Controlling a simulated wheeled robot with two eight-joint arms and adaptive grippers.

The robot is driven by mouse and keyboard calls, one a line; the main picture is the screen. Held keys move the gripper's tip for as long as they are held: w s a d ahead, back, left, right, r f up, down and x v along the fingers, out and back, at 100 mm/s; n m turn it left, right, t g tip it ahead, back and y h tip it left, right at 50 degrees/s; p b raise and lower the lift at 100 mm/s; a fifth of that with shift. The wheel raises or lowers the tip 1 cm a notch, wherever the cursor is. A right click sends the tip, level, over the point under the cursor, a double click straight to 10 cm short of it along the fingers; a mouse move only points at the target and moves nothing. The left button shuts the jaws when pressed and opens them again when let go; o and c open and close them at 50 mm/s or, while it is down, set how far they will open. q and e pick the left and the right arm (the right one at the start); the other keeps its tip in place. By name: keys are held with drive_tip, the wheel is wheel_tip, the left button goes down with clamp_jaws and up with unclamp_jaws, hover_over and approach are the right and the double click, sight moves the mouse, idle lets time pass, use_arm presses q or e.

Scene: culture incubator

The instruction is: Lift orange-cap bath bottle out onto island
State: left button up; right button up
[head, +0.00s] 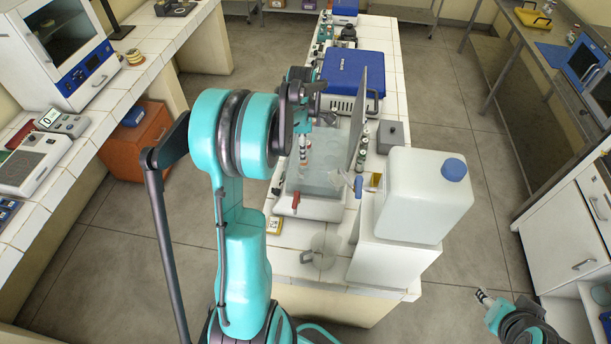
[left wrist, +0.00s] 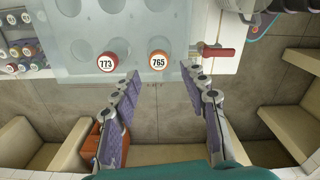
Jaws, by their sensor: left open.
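The orange-cap bottle, marked 765 (left wrist: 158,60), stands in a round hole of the water bath rack (left wrist: 75,65) in the left wrist view. A red-cap bottle marked 773 (left wrist: 107,62) stands beside it on the left. My left gripper (left wrist: 160,73) is open and empty, its fingertips spread either side of the orange cap's line. I cannot tell its height above the cap. In the head view the left gripper (head: 322,116) is over the bath (head: 325,184), partly hidden by my arm. My right gripper (head: 484,297) is at the lower right, apart from everything; its jaws are too small to read.
The white tiled island (head: 290,262) has bare room in front of the bath, near a clear beaker (head: 321,250). A raised lid (head: 362,118) and a white tank with blue cap (head: 428,195) stand at the bath's right. A blue box (head: 352,75) is behind.

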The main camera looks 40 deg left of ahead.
use_arm(q)
drive_tip(key=shift+f+b, duration=0.75)
drive_tip(key=shift+f, duration=0.7)
drive_tip(key=f, duration=0.7)
drive_tip(key=shift+w+d, duration=0.15)
drive_tip(key=shift+w, duration=0.05)
drive_tip(key=c, duration=1)
